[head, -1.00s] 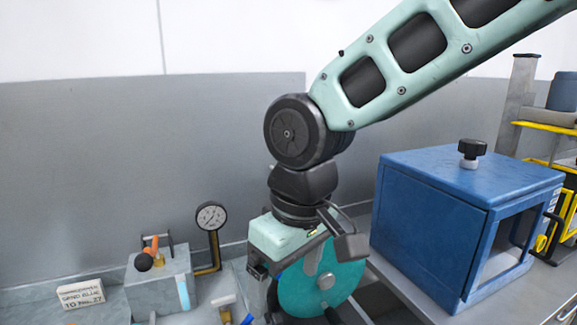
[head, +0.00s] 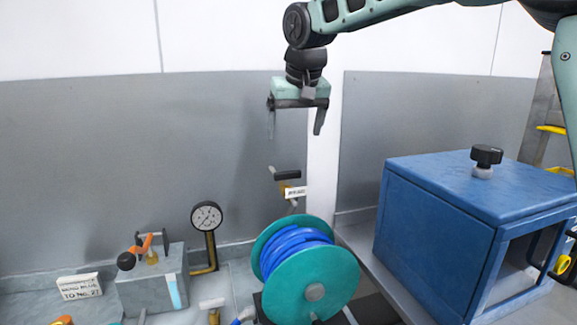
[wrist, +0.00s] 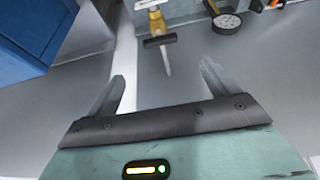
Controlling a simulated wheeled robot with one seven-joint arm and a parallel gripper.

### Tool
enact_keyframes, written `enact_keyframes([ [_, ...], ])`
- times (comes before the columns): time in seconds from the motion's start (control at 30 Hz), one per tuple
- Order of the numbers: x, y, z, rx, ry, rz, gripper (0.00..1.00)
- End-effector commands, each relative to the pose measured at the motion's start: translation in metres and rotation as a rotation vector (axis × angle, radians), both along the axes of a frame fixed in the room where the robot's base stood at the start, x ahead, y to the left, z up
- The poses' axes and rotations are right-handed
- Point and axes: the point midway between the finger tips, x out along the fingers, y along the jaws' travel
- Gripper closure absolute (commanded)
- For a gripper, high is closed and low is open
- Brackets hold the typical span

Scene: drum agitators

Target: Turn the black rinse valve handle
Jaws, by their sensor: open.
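The black valve handle (head: 287,174) is a short bar on a small brass valve, with a white label (head: 296,192) beside it too small to read. It stands behind the hose reel near the grey wall. In the wrist view the black handle (wrist: 160,40) lies crosswise on its brass body (wrist: 157,20), beyond the fingertips and roughly between their lines. My gripper (head: 295,135) hangs above the handle, fingers pointing down, and is open and empty. My gripper (wrist: 160,82) also shows in the wrist view, its fingers wide apart and clear of the handle.
A teal reel (head: 316,285) with blue hose stands below the valve. A blue cabinet (head: 440,220) with a black knob (head: 486,155) is at the right. A pressure gauge (head: 206,217) and a grey block (head: 152,285) with an orange lever are at the left. Space around my gripper is clear.

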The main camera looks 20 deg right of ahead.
Motion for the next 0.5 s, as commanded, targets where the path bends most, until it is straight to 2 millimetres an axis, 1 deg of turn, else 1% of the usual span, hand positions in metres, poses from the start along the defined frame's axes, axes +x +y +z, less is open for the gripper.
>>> enact_keyframes([
  [0.03, 0.003, 0.000, -0.010, 0.000, 0.006, 0.000, 0.13],
  [0.3, 0.025, 0.000, -0.062, 0.001, 0.005, 0.000, 0.13],
  [0.5, 0.038, 0.000, -0.093, 0.001, 0.004, 0.000, 0.13],
])
